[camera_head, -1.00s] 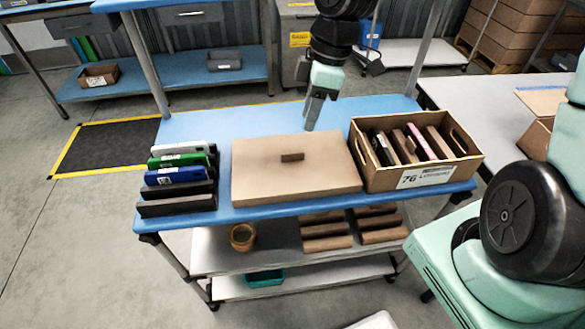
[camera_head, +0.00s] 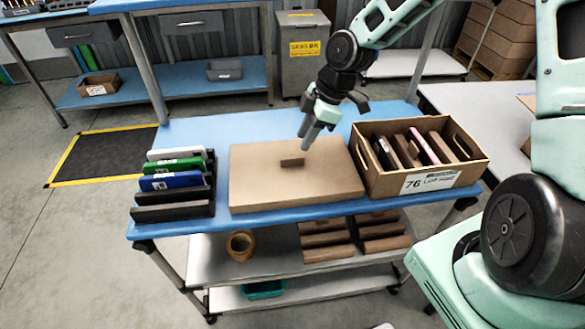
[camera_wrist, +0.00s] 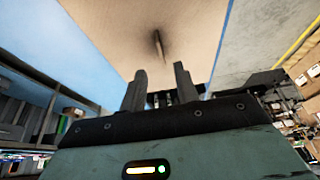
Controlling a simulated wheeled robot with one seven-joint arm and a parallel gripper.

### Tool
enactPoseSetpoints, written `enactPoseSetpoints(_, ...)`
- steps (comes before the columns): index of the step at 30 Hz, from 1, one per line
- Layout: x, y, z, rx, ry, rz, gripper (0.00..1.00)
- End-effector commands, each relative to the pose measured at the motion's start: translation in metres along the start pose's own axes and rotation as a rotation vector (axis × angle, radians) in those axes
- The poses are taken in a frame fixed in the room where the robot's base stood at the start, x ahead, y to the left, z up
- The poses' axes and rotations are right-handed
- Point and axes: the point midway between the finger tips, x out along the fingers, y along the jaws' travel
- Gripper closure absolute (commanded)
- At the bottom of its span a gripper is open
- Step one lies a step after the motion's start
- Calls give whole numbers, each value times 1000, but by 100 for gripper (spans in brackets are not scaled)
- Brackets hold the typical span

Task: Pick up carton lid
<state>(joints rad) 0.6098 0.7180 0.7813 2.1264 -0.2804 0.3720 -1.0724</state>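The carton lid (camera_head: 300,190) is a flat tan cardboard piece lying on the blue table top, with a small brown handle (camera_head: 292,162) on top. In the wrist view the lid (camera_wrist: 190,25) and its handle (camera_wrist: 157,42) show ahead of my fingers. My gripper (camera_head: 307,137) is above the back part of the lid, slightly right of and behind the handle, and not touching it. In the wrist view my gripper (camera_wrist: 159,82) has its two dark fingers apart with nothing held between them. What lies under the lid is hidden.
An open carton (camera_head: 422,182) labelled 76, holding several upright items, stands close to the lid's right edge. A dark rack (camera_head: 172,212) with several coloured items stands to its left. Free blue surface (camera_head: 235,125) lies behind the lid.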

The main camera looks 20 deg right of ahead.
Motion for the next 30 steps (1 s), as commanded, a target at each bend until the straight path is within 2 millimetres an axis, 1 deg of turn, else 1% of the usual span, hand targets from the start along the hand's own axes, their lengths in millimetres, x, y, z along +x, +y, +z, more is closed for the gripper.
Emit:
enactPoseSetpoints(1, 7, 0, 0, -1, 0, -2, 69)
enactPoseSetpoints(8, 22, -1, -1, 0, 0, -2, 69)
enactPoseSetpoints(16, 60, -2, -3, 0, 0, -2, 69)
enactPoseSetpoints(20, 66, -2, -3, 0, -1, 0, 69)
enactPoseSetpoints(26, 66, -2, -2, 1, -1, 1, 69)
enactPoseSetpoints(27, 66, -2, -2, 1, -1, 1, 80)
enactPoseSetpoints(29, 66, -2, -2, 1, -1, 1, 97)
enactPoseSetpoints(30, 66, -2, -2, 1, -1, 1, 100)
